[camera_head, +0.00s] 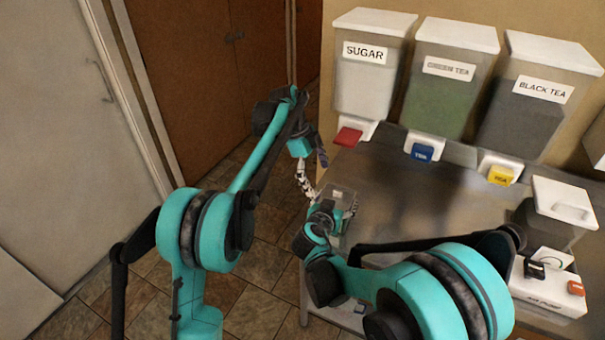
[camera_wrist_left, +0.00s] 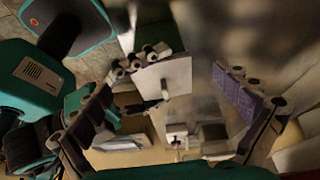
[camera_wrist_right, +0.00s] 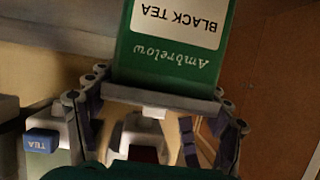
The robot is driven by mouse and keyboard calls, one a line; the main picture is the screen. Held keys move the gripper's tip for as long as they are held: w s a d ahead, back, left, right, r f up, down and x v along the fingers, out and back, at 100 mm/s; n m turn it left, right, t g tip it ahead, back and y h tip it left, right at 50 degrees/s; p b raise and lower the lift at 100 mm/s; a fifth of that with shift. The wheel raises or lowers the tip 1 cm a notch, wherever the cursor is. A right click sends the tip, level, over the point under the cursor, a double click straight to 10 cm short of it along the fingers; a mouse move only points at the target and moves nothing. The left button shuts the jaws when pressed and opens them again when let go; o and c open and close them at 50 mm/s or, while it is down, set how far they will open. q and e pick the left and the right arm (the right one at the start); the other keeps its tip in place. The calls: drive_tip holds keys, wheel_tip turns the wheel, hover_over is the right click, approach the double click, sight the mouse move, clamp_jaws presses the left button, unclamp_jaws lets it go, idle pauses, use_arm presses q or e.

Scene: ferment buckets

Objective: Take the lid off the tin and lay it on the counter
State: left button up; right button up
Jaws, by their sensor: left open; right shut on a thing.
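The green tin (camera_wrist_right: 165,50) fills the top of the right wrist view, its white "BLACK TEA" label upside down there. My right gripper (camera_wrist_right: 160,115) is shut on the tin, with a finger on each side. In the head view my right gripper (camera_head: 338,207) is over the counter's left end and hides most of the tin. My left gripper (camera_head: 312,172) is open, just beyond and left of it. In the left wrist view a pale square face (camera_wrist_left: 165,78), perhaps the tin's, shows between the open fingers of my left gripper (camera_wrist_left: 168,100). I cannot make out the lid clearly.
The metal counter (camera_head: 415,195) has bare room in its middle. Sugar (camera_head: 365,85), green tea (camera_head: 442,95) and black tea (camera_head: 525,110) dispensers line the back. A white-lidded container (camera_head: 565,200) and a white box (camera_head: 550,290) stand at the right.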

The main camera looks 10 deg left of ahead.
sight(338, 191)
use_arm(q)
drive_tip(key=d, duration=0.2)
drive_tip(key=s+d, duration=0.1)
drive_tip(key=d, duration=0.2)
drive_tip(key=shift+s, duration=0.2)
drive_tip(key=shift+x, duration=1)
drive_tip(key=shift+d+f, duration=0.15)
drive_tip(key=shift+f, duration=0.3)
drive_tip(key=c, duration=1.5)
drive_tip(key=shift+c, duration=0.7)
drive_tip(key=shift+f, duration=0.1)
